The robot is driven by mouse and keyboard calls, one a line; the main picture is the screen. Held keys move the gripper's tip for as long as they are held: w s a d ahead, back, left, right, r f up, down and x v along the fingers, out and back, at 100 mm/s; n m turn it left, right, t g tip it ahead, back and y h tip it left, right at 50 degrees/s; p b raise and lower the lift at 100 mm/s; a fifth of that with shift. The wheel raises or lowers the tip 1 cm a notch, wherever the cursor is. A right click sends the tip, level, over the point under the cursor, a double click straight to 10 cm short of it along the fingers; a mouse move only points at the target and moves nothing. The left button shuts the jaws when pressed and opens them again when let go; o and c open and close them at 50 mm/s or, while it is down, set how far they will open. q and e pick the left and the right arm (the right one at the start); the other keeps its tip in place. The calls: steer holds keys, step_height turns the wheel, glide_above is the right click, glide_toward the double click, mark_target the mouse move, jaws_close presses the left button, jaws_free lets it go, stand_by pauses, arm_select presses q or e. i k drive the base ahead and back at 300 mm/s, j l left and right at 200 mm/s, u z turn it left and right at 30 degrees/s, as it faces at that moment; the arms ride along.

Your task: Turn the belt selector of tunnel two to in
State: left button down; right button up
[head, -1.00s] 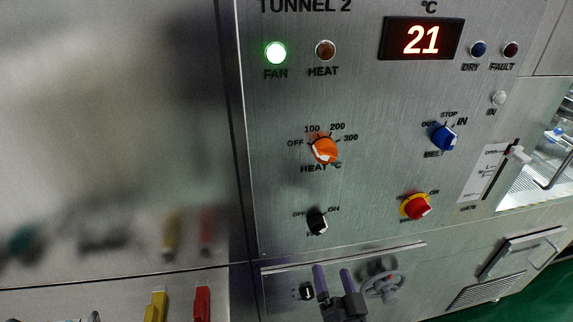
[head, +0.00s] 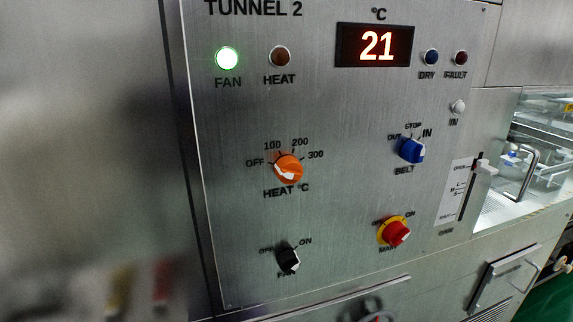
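The belt selector (head: 411,150) is a blue knob on the right part of the steel TUNNEL 2 panel (head: 340,110) in the head view. OUT, STOP and IN are printed around its top, with BELT below. Its pointer seems to be toward the top, near STOP, but the mark is too small to be sure. A small unlit IN lamp (head: 458,106) sits above and right of it. Neither gripper shows in the head view now, and nothing covers the knob.
An orange heat knob (head: 288,168), a black fan switch (head: 288,260) and a red main switch (head: 396,233) on a yellow plate stick out nearby. A slider (head: 485,167) and a glazed opening lie right. The display (head: 375,45) reads 21; the green fan lamp (head: 228,58) is lit.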

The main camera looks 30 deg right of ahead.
mark_target(413, 152)
steer(key=z, duration=1.15)
